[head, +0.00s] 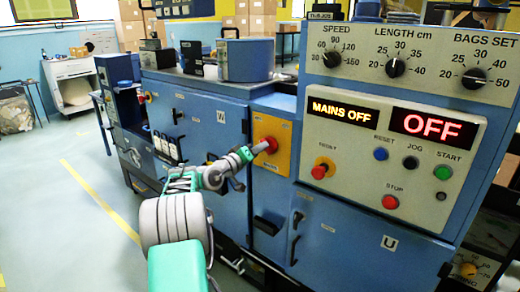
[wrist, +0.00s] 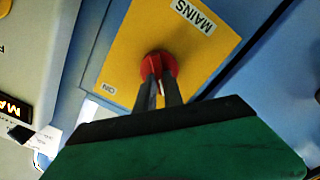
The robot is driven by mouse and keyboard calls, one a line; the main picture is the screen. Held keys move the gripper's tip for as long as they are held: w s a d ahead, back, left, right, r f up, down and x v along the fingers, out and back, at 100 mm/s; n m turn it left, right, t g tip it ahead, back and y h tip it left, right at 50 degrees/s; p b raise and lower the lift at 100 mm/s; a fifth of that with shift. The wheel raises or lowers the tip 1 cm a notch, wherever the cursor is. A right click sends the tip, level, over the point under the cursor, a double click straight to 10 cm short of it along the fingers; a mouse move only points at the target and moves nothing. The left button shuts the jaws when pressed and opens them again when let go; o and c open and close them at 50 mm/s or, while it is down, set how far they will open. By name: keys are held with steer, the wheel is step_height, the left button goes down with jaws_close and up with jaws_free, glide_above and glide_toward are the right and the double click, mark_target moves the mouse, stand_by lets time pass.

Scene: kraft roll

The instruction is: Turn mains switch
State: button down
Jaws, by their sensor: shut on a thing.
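The red mains switch (head: 269,145) sits on a yellow plate (head: 275,126) on the front of the blue machine. In the wrist view the red knob (wrist: 160,66) is in the middle of the yellow plate (wrist: 128,45), which bears the words MAINS and ON. My gripper (head: 260,148) reaches the switch from the left. In the wrist view its two dark fingers are close together and shut on the knob, hiding part of its face. The display (head: 342,112) reads MAINS OFF, and the larger display (head: 427,123) reads OFF.
The control panel (head: 385,165) right of the switch has RESET, JOG, START and STOP buttons and a red FRONT button (head: 320,171). Three dials sit above it. Door handles (head: 295,235) stick out below. Open floor (head: 65,205) lies to the left.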

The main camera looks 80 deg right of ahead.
steer(key=c, duration=1.5)
jaws_free()
steer(key=shift+o, duration=0.2)
steer(key=v, duration=0.7)
steer(key=shift+w+a+b, duration=0.25)
steer(key=shift+a+b, duration=0.1)
steer(key=shift+b, duration=0.1)
steer(key=w+a+f+n+t+y+p, duration=0.1)
steer(key=w+a+n+t+y+p, duration=0.6)
steer(key=w+a, duration=1.3)
steer(key=w+a+f+n+t+y, duration=0.1)
steer(key=w+a+t+y, duration=0.15)
steer(key=a, duration=0.75)
steer(key=w+a+f+t+y, duration=0.1)
steer(key=w+a+t+y, duration=0.15)
steer(key=a, duration=0.85)
steer(key=s+a+f+n+g+y+p, duration=0.1)
steer(key=s+a, duration=0.4)
steer(key=a, duration=0.6)
steer(key=s+a+f+n+y+p, duration=0.1)
steer(key=s+a, duration=0.5)
steer(key=a, duration=0.6)
steer(key=f+n+y, duration=0.1)
steer(key=n+y, duration=0.1)
steer(key=n, duration=0.1)
steer(key=shift+n+g+y, duration=0.3)
steer(key=shift+g, duration=0.1)
